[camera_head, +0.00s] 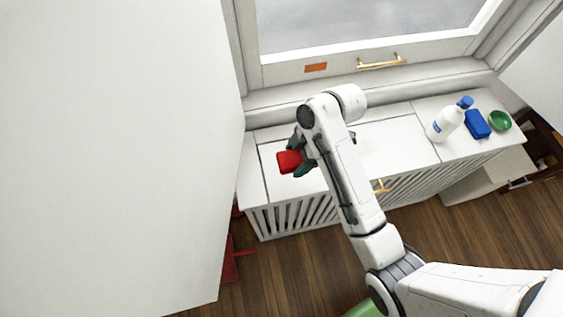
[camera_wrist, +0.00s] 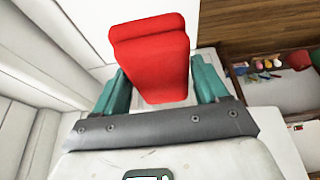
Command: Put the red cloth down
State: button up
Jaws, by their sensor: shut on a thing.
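The red cloth (camera_head: 289,161) is a small folded block near the left end of the white radiator cover's top (camera_head: 390,145). In the wrist view the red cloth (camera_wrist: 152,55) stands out between the two teal fingers. My gripper (camera_head: 302,160) is shut on it, and it also shows in the wrist view (camera_wrist: 160,92). I cannot tell whether the cloth touches the white top or hangs just above it.
A white spray bottle (camera_head: 446,122) with a blue cap, a blue block (camera_head: 477,124) and a green bowl (camera_head: 499,121) stand at the right end of the top. A window with a brass handle (camera_head: 381,62) is behind. A white wall (camera_head: 110,150) rises close on the left.

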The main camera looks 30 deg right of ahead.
aim_at(284, 159)
jog(key=w+f, duration=0.1)
jog(key=w+a+f, duration=0.1)
jog(key=f, duration=0.1)
jog(key=w+a+f, duration=0.1)
jog(key=f, duration=0.1)
jog(key=shift+w, duration=0.2)
jog(key=shift+w+a+f+p, duration=0.15)
jog(key=shift+f+p, duration=0.2)
jog(key=shift+f, duration=1.5)
jog(key=shift+f, duration=0.1)
jog(key=o, duration=0.9)
jog(key=shift+o, duration=0.2)
